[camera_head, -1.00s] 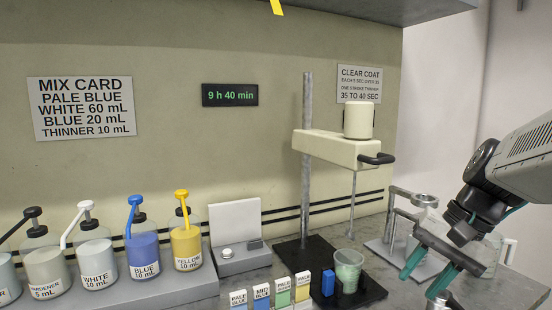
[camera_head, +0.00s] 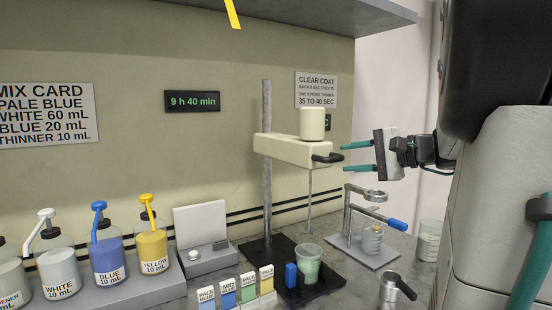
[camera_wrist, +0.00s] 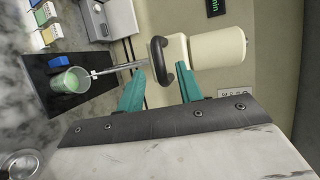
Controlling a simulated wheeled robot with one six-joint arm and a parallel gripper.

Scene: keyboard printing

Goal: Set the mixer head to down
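The cream mixer head (camera_head: 296,150) is raised on its grey post (camera_head: 267,170), with a black handle (camera_head: 327,158) at its right end. Its thin stirring shaft (camera_head: 309,195) hangs down above a cup of green liquid (camera_head: 308,263) on the black base. My gripper (camera_head: 344,157) is open, just right of the handle, its teal fingers pointing left towards it. The cup also shows in the wrist view (camera_wrist: 71,80).
A metal stand (camera_head: 366,225) with a blue-handled arm and small jar stands right of the mixer. Color sample cards (camera_head: 228,296) sit in front. Pump bottles (camera_head: 108,252) line the left. A shelf (camera_head: 340,12) overhangs above. Free air lies between the handle and shelf.

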